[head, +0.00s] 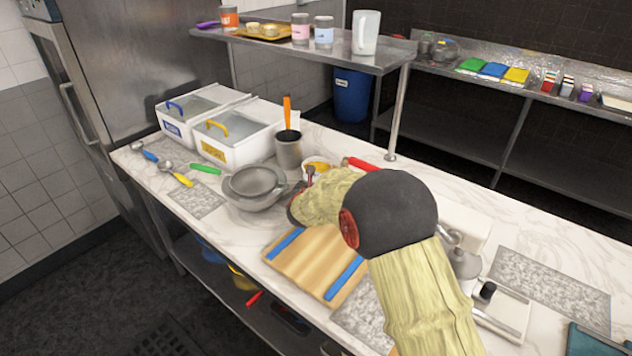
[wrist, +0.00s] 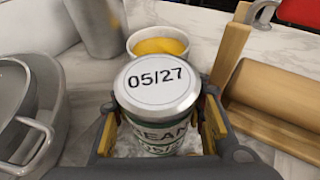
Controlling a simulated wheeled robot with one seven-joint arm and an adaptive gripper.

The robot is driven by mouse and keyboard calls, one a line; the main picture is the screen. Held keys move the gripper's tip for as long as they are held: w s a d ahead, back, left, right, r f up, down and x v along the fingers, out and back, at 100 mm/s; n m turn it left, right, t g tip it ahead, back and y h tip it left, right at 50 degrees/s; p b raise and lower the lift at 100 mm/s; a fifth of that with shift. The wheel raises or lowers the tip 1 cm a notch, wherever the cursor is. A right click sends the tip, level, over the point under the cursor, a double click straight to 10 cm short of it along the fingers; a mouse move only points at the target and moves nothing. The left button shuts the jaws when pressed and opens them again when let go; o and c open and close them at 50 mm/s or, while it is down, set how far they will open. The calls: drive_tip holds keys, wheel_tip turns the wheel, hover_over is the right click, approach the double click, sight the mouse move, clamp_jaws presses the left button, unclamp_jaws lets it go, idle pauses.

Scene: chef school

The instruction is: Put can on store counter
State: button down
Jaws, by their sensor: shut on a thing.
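A can (wrist: 158,95) with a silver lid marked "05/27" and a green and white label stands upright between my gripper's fingers (wrist: 160,140) in the wrist view. My gripper is shut on it. In the head view my gripper (head: 297,200) is over the marble counter (head: 345,145), just right of the grey bowl. The can is mostly hidden there by my arm. The can's base is hidden, so I cannot tell whether it touches the counter.
A grey metal bowl (head: 254,187), a steel container (head: 288,150) and a small white bowl of yellow food (wrist: 157,45) are close by. A wooden roller (wrist: 280,100) lies at right. A cutting board (head: 312,262) lies in front. A raised shelf (head: 340,59) is behind.

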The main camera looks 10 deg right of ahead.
drive_tip(key=shift+w+d+f, duration=0.1)
drive_tip(key=c, duration=1.3)
unclamp_jaws()
drive_tip(key=shift+c, duration=0.2)
drive_tip(key=shift+s+r, duration=0.2)
drive_tip(key=shift+r, duration=0.05)
drive_tip(key=p+v, duration=0.2)
drive_tip(key=v, duration=0.9)
drive_tip(key=shift+s, duration=0.35)
